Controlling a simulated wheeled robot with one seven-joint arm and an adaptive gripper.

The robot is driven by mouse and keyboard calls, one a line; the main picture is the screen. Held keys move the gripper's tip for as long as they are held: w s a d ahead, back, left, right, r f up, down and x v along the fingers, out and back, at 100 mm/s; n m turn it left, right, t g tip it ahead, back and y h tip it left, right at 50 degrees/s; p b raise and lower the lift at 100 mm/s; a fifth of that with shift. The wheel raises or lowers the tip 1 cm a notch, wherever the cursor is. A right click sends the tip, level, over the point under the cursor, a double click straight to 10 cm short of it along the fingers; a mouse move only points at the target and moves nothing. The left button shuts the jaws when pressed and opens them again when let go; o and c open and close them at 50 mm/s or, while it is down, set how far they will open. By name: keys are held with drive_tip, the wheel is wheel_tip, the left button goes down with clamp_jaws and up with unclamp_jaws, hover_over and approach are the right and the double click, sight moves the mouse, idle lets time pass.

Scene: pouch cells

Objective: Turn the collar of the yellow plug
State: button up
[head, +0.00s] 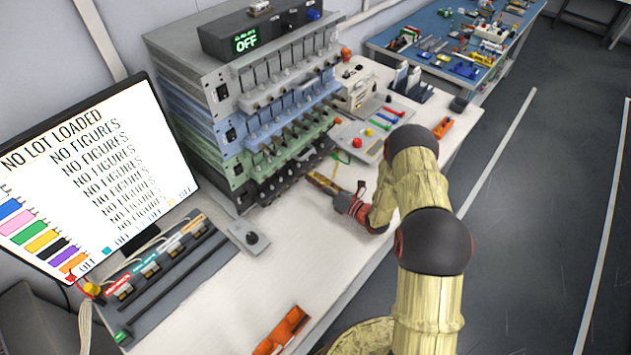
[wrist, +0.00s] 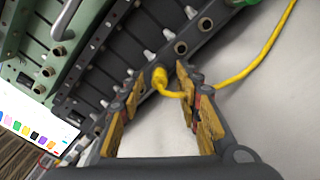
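The yellow plug (wrist: 159,78) sits at the lowest, dark unit of the rack in the wrist view, among a row of metal connectors. Its yellow cable (wrist: 262,55) bends from the plug past the right finger and runs to the upper right. My gripper (wrist: 160,80) is open, with one finger on each side of the plug; I see a gap on the left, and cannot tell whether the right finger touches plug or cable. In the head view my gripper (head: 342,189) is low in front of the rack, and the plug cannot be made out there.
The dark bottom unit (head: 290,178) lies under green, blue and grey units (head: 215,88). A screen (head: 95,185) reading "NO LOT LOADED" stands left. Small trays and tools lie on the white bench (head: 300,255) to the right. An orange object (head: 282,330) lies near the front edge.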

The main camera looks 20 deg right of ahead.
drive_tip(key=c, duration=0.3)
clamp_jaws()
idle(0.4)
